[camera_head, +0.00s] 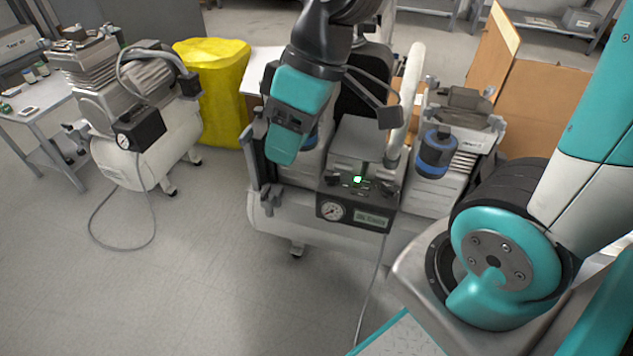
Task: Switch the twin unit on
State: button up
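The twin unit (285,215) stands in the middle, a pale tank on castors with two pump heads and blue-banded filters. Its dark control box (355,205) carries a round gauge, a label plate and small controls on top. A green light (357,179) glows on that box. My gripper (286,148) hangs from above over the left part of the unit, to the left of and above the control box. The teal and black end of my arm hides part of the left pump head. I cannot make out the fingertips or any contact with a switch.
Another compressor (150,140) with its own gauge box stands at the left, its cable looped on the floor. A yellow bin (213,85) stands behind, between the units. The floor at the front left is clear.

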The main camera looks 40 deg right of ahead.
jog(key=w+d+f+t+b, duration=0.1)
jog(key=w+d+f+b, duration=0.2)
jog(key=w+d+f, duration=0.6)
jog(key=n+t+b, duration=0.1)
jog(key=n+b, duration=0.1)
jog(key=b, duration=0.1)
send_near(332, 174)
jog(key=a+f, duration=0.1)
jog(key=a, duration=0.1)
jog(key=shift+n+h, duration=0.3)
jog(key=shift+h, duration=0.2)
jog(key=b+x, duration=0.1)
jog(key=x, duration=0.1)
jog(key=b+x, duration=0.1)
jog(key=x, duration=0.1)
jog(key=d+b+x, duration=0.1)
jog(key=x, duration=0.1)
jog(key=shift+w+a+f, duration=0.15)
jog(key=shift+a+f, duration=0.05)
jog(key=shift+f, duration=0.3)
jog(key=shift+w+a+f, duration=0.1)
jog(key=shift+a+f, duration=0.05)
jog(key=shift+f, duration=0.2)
jog(key=shift+c, duration=0.2)
grip_shut()
